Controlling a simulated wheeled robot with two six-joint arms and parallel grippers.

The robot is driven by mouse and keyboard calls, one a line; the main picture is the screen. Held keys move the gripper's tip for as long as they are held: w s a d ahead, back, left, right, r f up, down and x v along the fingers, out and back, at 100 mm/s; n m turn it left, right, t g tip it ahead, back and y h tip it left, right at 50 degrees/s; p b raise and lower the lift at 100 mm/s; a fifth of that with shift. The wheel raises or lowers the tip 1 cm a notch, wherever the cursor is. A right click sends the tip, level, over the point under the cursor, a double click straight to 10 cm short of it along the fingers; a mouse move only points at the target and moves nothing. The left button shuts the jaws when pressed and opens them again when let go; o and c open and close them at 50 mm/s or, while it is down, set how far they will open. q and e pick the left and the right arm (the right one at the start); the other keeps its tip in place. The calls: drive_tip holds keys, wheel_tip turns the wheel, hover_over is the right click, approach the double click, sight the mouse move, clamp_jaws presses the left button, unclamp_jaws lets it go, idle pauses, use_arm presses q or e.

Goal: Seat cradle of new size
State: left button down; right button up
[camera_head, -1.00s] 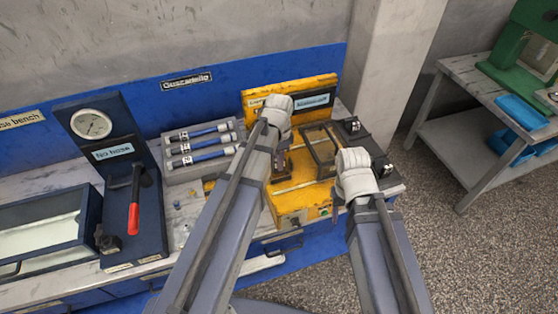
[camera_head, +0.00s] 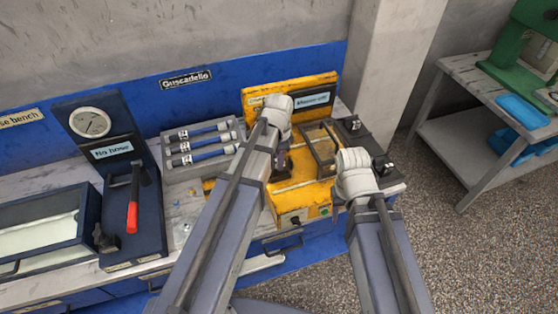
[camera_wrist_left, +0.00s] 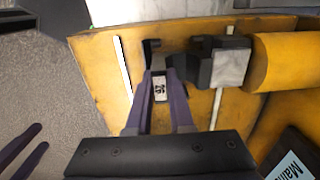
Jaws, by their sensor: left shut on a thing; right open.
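In the left wrist view my left gripper (camera_wrist_left: 160,88) is shut on a small cradle block (camera_wrist_left: 160,86) with a number label. It holds it low over the yellow stand, beside a dark clamp with a grey block (camera_wrist_left: 230,66). Whether the cradle touches its seat I cannot tell. In the head view the left arm hides much of this gripper and the cradle. The yellow stand (camera_head: 290,207) stands on the bench. My right gripper (camera_wrist_left: 22,145) shows at the lower left of the left wrist view, its two purple fingers apart and empty. Its white wrist is right of the stand in the head view.
A dark framed guard (camera_head: 321,149) stands on the stand's right side. Black blocks with white marks (camera_head: 383,166) sit at its right. A grey rack (camera_head: 180,176) of hoses, a gauge board (camera_head: 108,125) and a red-handled lever (camera_head: 133,215) are left.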

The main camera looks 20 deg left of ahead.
use_arm(q)
drive_tip(key=shift+f+b, duration=1.25)
drive_tip(key=shift+f, duration=0.05)
drive_tip(key=c, duration=0.7)
unclamp_jaws()
drive_tip(key=shift+r, duration=0.1)
drive_tip(key=shift+r, duration=0.1)
wheel_tip(320, 180, up, 8)
drive_tip(key=p, duration=0.8)
drive_tip(key=shift+f, duration=0.2)
drive_tip(key=shift+s+d, duration=0.1)
drive_tip(key=s+d+f+n+b, duration=0.1)
drive_tip(key=s+d+n, duration=0.1)
drive_tip(key=s+d, duration=0.1)
drive_tip(key=s+d+f+n+b, duration=0.1)
drive_tip(key=s+d+n, duration=0.2)
drive_tip(key=s, duration=0.3)
drive_tip(key=s+d+f+n+y+b, duration=0.1)
drive_tip(key=s+d+n, duration=0.1)
drive_tip(key=s+d, duration=0.2)
drive_tip(key=shift+s+d+f, duration=0.1)
drive_tip(key=shift+s+d, duration=0.05)
drive_tip(key=shift+s, duration=0.4)
